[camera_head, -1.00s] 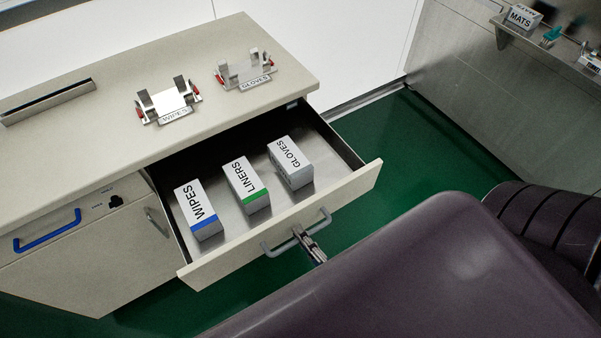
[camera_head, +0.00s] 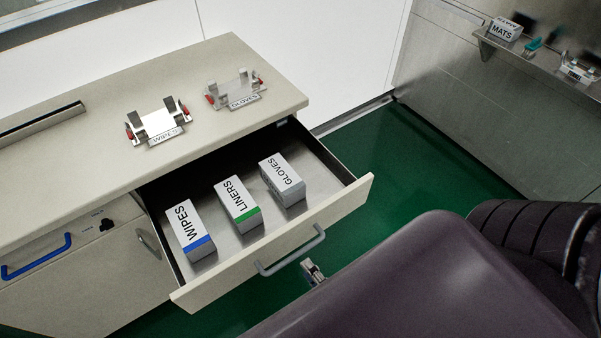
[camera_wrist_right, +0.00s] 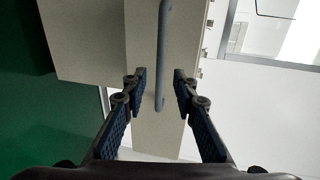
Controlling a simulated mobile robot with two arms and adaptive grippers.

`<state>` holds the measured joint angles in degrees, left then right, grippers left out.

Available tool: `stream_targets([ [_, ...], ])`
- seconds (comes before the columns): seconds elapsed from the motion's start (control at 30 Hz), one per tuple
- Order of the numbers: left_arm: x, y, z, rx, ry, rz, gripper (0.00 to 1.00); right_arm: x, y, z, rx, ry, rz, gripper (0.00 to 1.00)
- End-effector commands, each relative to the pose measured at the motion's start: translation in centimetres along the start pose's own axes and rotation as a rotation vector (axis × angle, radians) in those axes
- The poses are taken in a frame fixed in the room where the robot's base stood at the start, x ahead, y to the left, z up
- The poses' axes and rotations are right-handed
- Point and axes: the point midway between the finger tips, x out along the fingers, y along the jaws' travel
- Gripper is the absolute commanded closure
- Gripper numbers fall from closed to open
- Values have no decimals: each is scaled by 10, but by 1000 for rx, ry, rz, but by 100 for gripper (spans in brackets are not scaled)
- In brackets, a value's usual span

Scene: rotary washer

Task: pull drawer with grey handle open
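The drawer (camera_head: 335,209) with the grey handle (camera_head: 290,252) stands pulled well out from the counter. Inside it lie three boxes: WIPES (camera_head: 189,230) with a blue band, LINERS (camera_head: 238,204) with a green band, and GLOVES (camera_head: 283,180) in grey. My right gripper (camera_head: 312,270) is just in front of the handle, apart from it, partly hidden behind my arm. In the right wrist view its fingers (camera_wrist_right: 160,85) are spread, with the grey handle (camera_wrist_right: 162,60) running ahead between them. My left gripper is not in view.
The counter (camera_head: 60,170) carries two metal holders, labelled WIPES (camera_head: 158,124) and GLOVES (camera_head: 235,92). A door with a blue handle (camera_head: 37,257) is left of the drawer. Green floor (camera_head: 420,160) is clear right of the drawer.

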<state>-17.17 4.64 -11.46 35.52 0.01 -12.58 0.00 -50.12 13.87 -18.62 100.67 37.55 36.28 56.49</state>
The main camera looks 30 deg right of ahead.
Motion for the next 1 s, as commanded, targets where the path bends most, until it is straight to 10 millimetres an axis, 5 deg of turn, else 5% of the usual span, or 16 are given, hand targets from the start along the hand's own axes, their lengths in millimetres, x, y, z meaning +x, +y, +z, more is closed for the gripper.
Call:
stream_targets([
  [0.1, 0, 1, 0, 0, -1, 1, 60, -25, 1, 0, -1, -2, 4, 73],
  [0.33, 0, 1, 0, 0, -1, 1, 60, -50, 0, 0, 0, -1, 1, 73],
  [1.0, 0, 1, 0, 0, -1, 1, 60, -52, 3, 0, -8, -3, 4, 73],
])
